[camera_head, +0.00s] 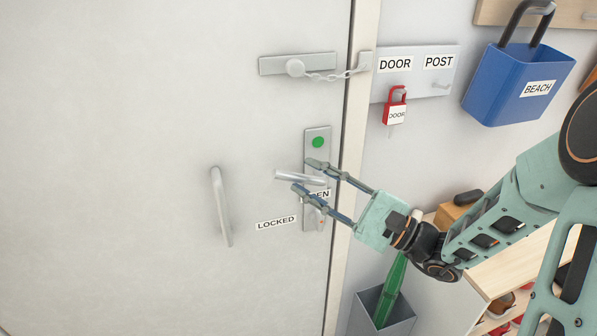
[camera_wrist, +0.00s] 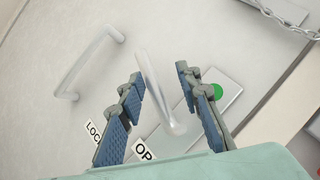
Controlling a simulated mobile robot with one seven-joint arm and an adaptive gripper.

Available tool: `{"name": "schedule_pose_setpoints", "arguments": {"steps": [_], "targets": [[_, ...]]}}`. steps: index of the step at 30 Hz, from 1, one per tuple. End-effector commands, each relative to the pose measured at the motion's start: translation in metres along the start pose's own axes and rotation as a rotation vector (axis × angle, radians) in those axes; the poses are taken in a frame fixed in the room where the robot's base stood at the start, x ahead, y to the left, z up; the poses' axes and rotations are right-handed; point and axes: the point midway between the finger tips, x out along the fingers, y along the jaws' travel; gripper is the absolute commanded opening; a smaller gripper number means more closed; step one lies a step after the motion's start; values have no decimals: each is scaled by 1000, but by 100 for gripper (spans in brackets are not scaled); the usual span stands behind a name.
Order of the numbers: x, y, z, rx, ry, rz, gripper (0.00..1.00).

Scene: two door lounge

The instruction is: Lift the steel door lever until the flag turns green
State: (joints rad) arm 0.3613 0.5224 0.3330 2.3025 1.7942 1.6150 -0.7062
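The steel door lever (camera_head: 290,177) sticks out to the left from a metal plate (camera_head: 318,138) on the white door, close to level. The round flag (camera_head: 317,142) above it on the plate is green. My gripper (camera_head: 304,175) is open at the lever, one finger above it and one below. In the wrist view the lever (camera_wrist: 157,85) runs between the two spread fingers (camera_wrist: 158,82), with a gap on each side. The green flag (camera_wrist: 216,90) shows beside one finger. An OPEN label is partly hidden by a finger; a LOCKED label (camera_head: 276,223) is lower left.
A chain latch (camera_head: 318,74) spans door and frame above. A fixed pull handle (camera_head: 221,206) is left of the lever. A red tagged padlock (camera_head: 395,106), blue BEACH bin (camera_head: 519,82) and grey umbrella stand (camera_head: 380,312) are to the right.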

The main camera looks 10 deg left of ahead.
Motion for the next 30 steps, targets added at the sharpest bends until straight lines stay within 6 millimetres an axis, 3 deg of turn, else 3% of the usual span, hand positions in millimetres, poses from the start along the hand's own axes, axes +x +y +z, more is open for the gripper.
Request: {"name": "schedule_pose_setpoints", "arguments": {"steps": [6, 12, 30], "targets": [[-49, -1, -1, 1, 5, -3, 31], [-76, 0, -1, 1, 3, -1, 31], [-83, 1, -1, 1, 3, 7, 31]]}}
